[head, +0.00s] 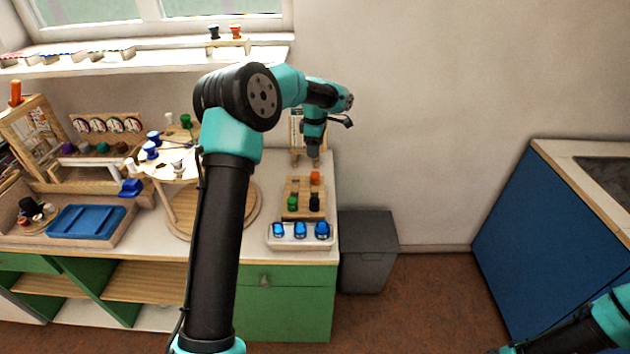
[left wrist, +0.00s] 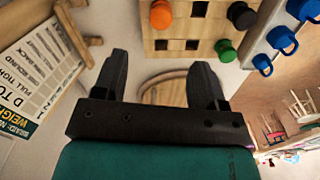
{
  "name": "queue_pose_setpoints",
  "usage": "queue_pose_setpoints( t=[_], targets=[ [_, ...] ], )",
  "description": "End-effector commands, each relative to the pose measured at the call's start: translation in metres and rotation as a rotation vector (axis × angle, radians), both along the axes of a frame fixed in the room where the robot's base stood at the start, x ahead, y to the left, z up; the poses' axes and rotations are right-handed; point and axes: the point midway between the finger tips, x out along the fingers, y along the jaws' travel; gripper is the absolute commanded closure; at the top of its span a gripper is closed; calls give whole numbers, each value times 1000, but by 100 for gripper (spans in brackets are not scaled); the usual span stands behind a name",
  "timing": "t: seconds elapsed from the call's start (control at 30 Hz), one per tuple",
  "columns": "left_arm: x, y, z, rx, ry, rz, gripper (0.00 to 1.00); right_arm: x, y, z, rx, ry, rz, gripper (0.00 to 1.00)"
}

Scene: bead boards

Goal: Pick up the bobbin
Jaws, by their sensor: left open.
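A wooden board (head: 303,187) with square holes lies on the counter and carries an orange bobbin (head: 315,178), a green bobbin (head: 292,203) and a black bobbin (head: 314,203). I cannot tell which bobbin is meant. In the left wrist view the orange bobbin (left wrist: 161,14), black bobbin (left wrist: 242,15) and green bobbin (left wrist: 225,50) show at the top. My left gripper (head: 314,158) points down behind the board's far edge. It also shows in the left wrist view (left wrist: 160,72), its fingers apart with nothing between them. My right gripper is out of sight.
A white tray (head: 302,243) with blue cups stands in front of the board. A round wooden stand (head: 256,215) is left of it. A sign (left wrist: 35,70) on a wooden easel is close to my left gripper. More bobbins (head: 236,32) sit on the windowsill.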

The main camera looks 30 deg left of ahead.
Motion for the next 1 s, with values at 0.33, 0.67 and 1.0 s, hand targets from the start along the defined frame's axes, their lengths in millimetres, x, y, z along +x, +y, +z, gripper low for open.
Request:
queue_pose_setpoints(
  t=[0.33,0.67,1.0],
  targets=[
    [0,0,-59,0,1,-1,35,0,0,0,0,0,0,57],
    [0,0,-76,1,-2,-1,35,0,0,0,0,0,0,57],
    [-1,0,-87,1,0,-1,35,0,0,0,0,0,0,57]
  ],
)
